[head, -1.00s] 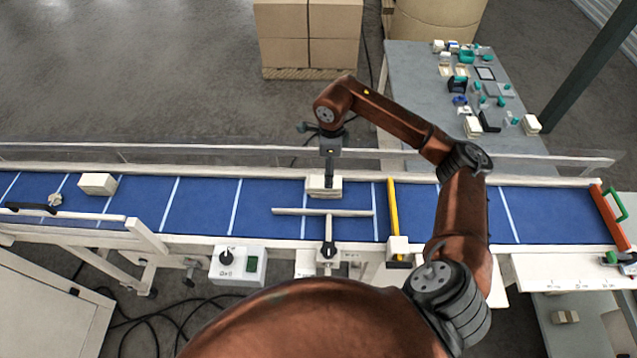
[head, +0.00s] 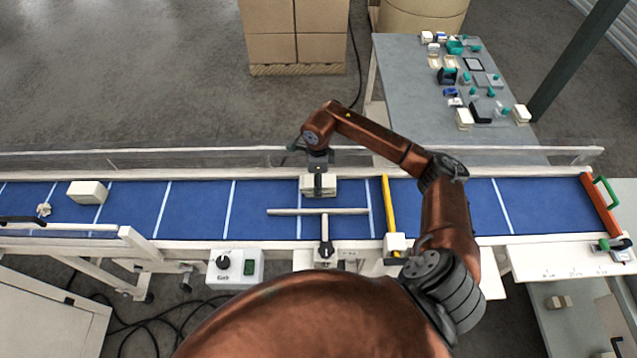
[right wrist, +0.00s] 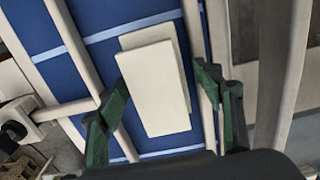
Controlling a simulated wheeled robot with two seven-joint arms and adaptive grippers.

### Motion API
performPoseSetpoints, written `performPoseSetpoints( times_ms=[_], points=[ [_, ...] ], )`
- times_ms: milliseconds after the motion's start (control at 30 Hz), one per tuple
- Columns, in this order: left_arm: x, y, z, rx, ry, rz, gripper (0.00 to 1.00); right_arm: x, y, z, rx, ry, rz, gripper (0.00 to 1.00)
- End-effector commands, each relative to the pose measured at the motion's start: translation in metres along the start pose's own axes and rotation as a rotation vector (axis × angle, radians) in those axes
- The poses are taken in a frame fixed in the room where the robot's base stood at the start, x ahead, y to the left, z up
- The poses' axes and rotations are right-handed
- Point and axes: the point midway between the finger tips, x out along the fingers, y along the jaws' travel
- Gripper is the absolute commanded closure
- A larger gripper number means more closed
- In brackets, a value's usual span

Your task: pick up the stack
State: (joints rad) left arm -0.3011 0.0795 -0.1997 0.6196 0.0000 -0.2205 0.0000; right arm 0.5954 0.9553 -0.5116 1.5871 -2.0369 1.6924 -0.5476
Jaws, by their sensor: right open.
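A pale cream stack of flat pieces (head: 328,187) lies on the blue conveyor belt, near the far side of a T-shaped bar. In the right wrist view the stack (right wrist: 158,88) shows as two offset layers, the upper one shifted from the lower. My right gripper (head: 318,190) is above the stack, pointing down. In the right wrist view its green-black fingers (right wrist: 168,108) are open, one on each side of the stack, with gaps showing. My left gripper is not in view.
Another cream stack (head: 88,192) sits farther left on the belt (head: 265,200). A clear guard rail (head: 480,158) runs behind. A grey table (head: 410,90) holds small parts.

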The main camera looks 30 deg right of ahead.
Motion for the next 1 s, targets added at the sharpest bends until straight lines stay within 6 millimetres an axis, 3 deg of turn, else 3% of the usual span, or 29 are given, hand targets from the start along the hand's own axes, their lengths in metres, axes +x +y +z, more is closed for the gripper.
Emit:
performPoseSetpoints(
  times_ms=[200, 900, 1000],
  points=[
    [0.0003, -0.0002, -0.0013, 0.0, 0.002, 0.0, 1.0, 0.0016, -0.0002, -0.0003, 0.001, 0.001, 0.0, 0.39],
    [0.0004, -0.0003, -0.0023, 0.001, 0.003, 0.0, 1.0, 0.001, -0.0001, -0.0002, 0.001, 0.0, 0.0, 0.87],
    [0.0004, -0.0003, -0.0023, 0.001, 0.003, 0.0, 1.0, 0.001, -0.0001, -0.0002, 0.001, 0.0, 0.0, 0.88]
  ],
)
